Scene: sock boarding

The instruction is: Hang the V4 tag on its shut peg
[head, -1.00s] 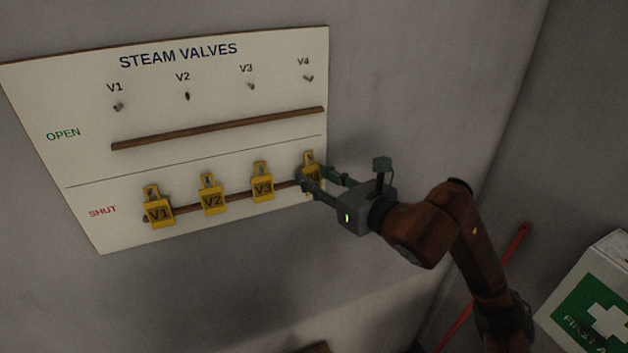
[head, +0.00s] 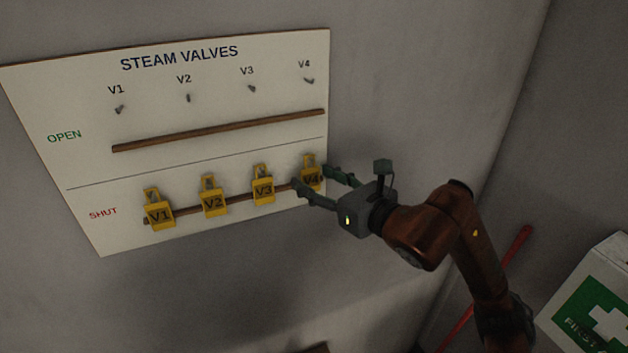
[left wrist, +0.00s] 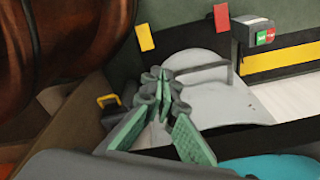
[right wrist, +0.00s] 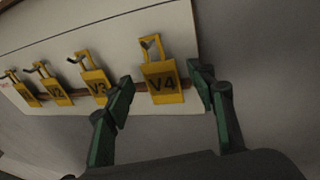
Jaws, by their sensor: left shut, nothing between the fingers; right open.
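The yellow V4 tag (head: 311,177) hangs at the right end of the SHUT row on the STEAM VALVES board (head: 220,120). In the right wrist view the V4 tag (right wrist: 163,82) hangs by its loop from a peg, against the brown rail. My right gripper (head: 317,178) is open, its fingers on either side of the tag with gaps; it also shows in the right wrist view (right wrist: 165,88). My left gripper (left wrist: 163,82) is shut and empty in the left wrist view, away from the board.
The V1 (head: 158,213), V2 (head: 213,200) and V3 (head: 263,188) tags hang in the same SHUT row. The OPEN row's pegs above are bare. A first aid box (head: 597,310) and a red bar (head: 522,242) are at the lower right. The wall right of the board is clear.

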